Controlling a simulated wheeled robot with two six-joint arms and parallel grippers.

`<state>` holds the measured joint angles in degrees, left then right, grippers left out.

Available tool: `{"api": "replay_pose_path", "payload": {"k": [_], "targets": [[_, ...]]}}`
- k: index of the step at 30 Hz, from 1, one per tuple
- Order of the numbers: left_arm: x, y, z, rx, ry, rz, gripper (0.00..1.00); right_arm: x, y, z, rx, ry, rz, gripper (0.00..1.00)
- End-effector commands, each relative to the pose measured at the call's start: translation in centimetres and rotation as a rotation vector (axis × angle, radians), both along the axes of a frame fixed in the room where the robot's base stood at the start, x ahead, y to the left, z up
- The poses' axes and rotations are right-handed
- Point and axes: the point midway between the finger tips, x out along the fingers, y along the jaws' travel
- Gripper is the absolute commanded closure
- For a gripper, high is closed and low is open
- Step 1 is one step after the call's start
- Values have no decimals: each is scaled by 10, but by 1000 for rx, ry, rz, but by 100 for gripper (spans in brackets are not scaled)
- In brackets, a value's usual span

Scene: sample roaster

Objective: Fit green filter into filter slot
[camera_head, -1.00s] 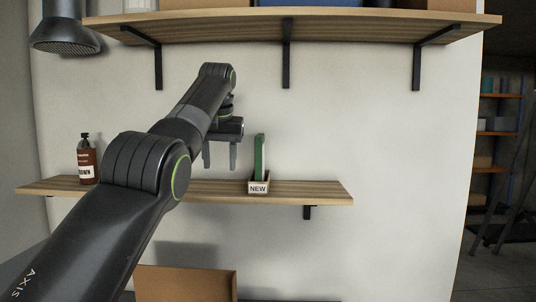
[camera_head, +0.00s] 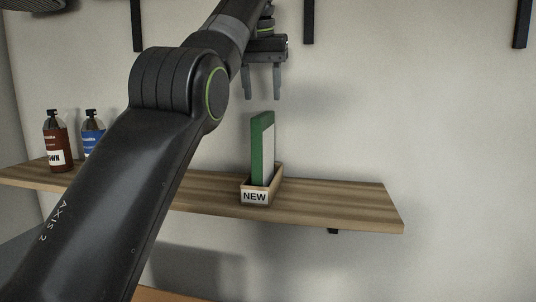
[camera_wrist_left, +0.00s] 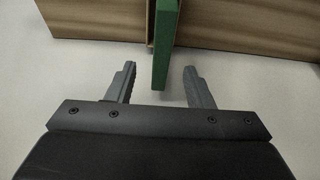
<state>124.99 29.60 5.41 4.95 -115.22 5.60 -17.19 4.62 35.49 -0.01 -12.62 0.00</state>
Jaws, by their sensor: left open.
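The green filter (camera_head: 262,148) is a thin upright panel with a green edge and a pale face. It stands in a small wooden holder (camera_head: 255,196) labelled NEW on the wall shelf. My left gripper (camera_head: 263,98) is open and empty, above the filter and apart from it in the head view. In the left wrist view the filter's green edge (camera_wrist_left: 164,45) lies between the two open fingers (camera_wrist_left: 160,84), with a gap on both sides. My right gripper is not in view. I see no filter slot.
The wooden shelf (camera_head: 330,208) is bare to the right of the holder. A brown bottle (camera_head: 56,142) and a blue-labelled bottle (camera_head: 92,134) stand at its left. Black brackets (camera_head: 308,20) hang on the wall above.

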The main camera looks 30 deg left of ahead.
Motion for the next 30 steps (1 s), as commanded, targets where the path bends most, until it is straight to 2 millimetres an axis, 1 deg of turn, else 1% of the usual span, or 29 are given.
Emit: {"api": "replay_pose_path", "payload": {"k": [1, 6, 10, 14, 18, 22, 25, 30], "targets": [[3, 1, -13, 0, 1, 1, 53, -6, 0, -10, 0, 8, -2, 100], [11, 3, -42, 0, 2, 1, 53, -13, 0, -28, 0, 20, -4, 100], [15, 4, -53, 1, 1, 0, 53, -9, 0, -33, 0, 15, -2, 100], [17, 5, -59, 0, 1, 0, 53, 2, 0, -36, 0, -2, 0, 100], [23, 8, -77, -1, 2, 0, 53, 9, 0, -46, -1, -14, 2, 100], [29, 10, -97, 0, 1, -1, 53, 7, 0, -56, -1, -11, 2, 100], [31, 10, -102, 0, 1, -1, 53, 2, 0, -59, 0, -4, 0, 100], [31, 10, -101, 0, 1, -1, 53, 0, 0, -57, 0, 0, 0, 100]]}}
